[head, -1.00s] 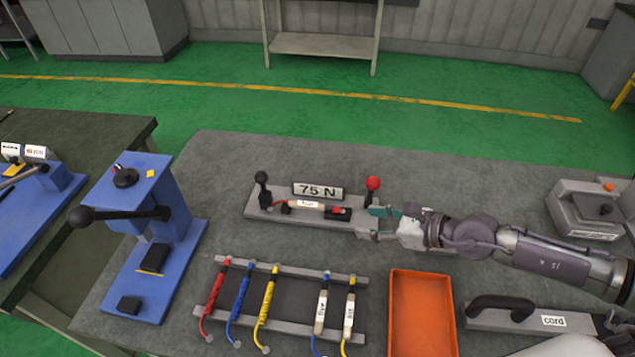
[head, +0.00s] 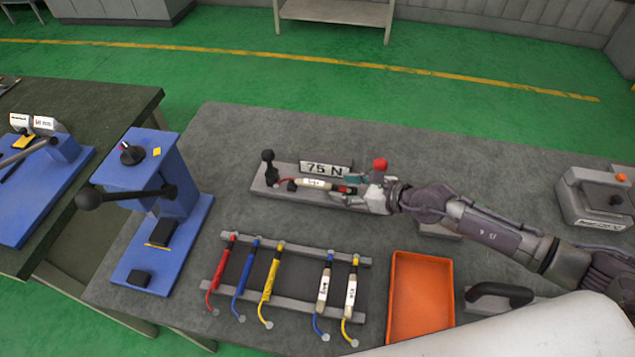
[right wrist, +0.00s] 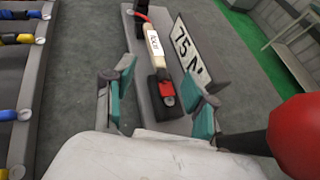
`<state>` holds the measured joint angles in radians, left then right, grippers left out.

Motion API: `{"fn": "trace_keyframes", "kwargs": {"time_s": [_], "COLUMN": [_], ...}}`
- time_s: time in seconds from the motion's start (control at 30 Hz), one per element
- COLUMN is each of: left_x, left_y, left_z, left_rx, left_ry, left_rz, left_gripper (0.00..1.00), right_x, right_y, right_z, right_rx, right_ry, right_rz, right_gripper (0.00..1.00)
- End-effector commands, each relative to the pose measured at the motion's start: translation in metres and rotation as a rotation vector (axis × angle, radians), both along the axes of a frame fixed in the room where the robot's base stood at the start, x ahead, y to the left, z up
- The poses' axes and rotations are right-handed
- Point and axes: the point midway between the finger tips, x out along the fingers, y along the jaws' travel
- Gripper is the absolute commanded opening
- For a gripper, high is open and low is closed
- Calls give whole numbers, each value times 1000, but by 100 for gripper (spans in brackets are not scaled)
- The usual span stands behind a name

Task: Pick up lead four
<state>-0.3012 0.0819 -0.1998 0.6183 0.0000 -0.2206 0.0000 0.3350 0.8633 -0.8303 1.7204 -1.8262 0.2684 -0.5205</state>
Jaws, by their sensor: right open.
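Lead four (head: 316,184) lies in the grey 75 N fixture (head: 262,184). It has a cream labelled sleeve and a red end by a black block. In the right wrist view lead four (right wrist: 154,42) runs away from me, its label seeming to read "four". My right gripper (head: 352,189) is at the fixture's right end. In the right wrist view my right gripper (right wrist: 157,105) is open, its teal pads apart on either side of the lead's red end and the black block, with nothing held. My left gripper is not in view.
A red-knobbed lever (head: 380,164) stands right beside my right gripper, and a black-knobbed one (head: 268,156) at the fixture's left. A rack (head: 340,261) with several coloured leads and an orange tray (head: 394,300) lie in front. A blue press (head: 190,235) stands left.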

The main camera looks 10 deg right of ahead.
Motion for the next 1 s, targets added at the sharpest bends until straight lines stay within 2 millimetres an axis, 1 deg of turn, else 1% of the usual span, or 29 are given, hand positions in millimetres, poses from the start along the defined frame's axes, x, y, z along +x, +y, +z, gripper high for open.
{"fn": "trace_keyframes", "kwargs": {"time_s": [0.13, 0.3, 0.57, 0.6, 0.67, 0.9, 0.93, 1.0], "left_x": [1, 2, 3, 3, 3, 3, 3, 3], "left_y": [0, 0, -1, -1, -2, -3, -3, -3], "left_z": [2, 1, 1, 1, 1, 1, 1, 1], "left_rx": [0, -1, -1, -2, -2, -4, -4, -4], "left_ry": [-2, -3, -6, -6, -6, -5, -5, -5], "left_rz": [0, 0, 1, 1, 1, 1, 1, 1], "left_gripper": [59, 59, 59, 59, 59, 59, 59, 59], "right_x": [16, 29, 30, 30, 30, 30, 30, 30], "right_y": [18, 30, 31, 31, 31, 31, 31, 31], "right_z": [-9, -19, -21, -21, -21, -21, -21, -21], "right_rx": [4, 2, 1, 1, 1, 1, 1, 1], "right_ry": [-1, 0, 1, 1, 1, 1, 1, 1], "right_rz": [2, 0, 2, 2, 2, 2, 2, 2], "right_gripper": [56, 56, 56, 53, 43, 3, 0, 0]}}
